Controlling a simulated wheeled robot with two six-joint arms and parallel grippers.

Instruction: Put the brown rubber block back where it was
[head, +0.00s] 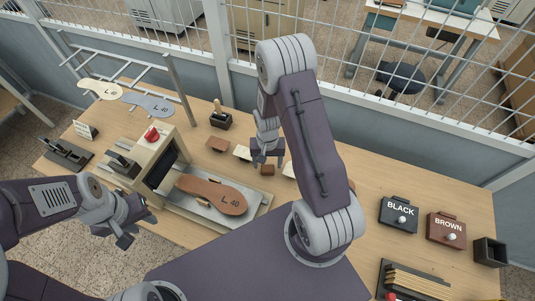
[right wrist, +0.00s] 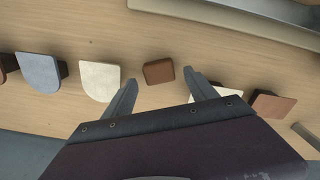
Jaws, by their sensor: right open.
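A small brown block (head: 267,169) lies on the wooden table under my right gripper (head: 266,158). In the right wrist view the brown block (right wrist: 158,72) lies at the opening between the two spread fingertips (right wrist: 161,78). My right gripper is open, and I see no finger pressed on the block. On either side of it lie a cream pad (right wrist: 98,80) and a whitish pad (right wrist: 228,95), partly hidden by a finger. My left gripper (head: 136,228) hangs empty at the table's front left, its fingers apart.
A press (head: 150,155) stands left; a brown insole marked L 40 (head: 212,194) lies on its plate. Another brown pad (right wrist: 270,105) and a blue-grey pad (right wrist: 38,72) lie along the row. Black (head: 398,213) and brown (head: 446,230) boxes stand right. A mesh fence closes the back.

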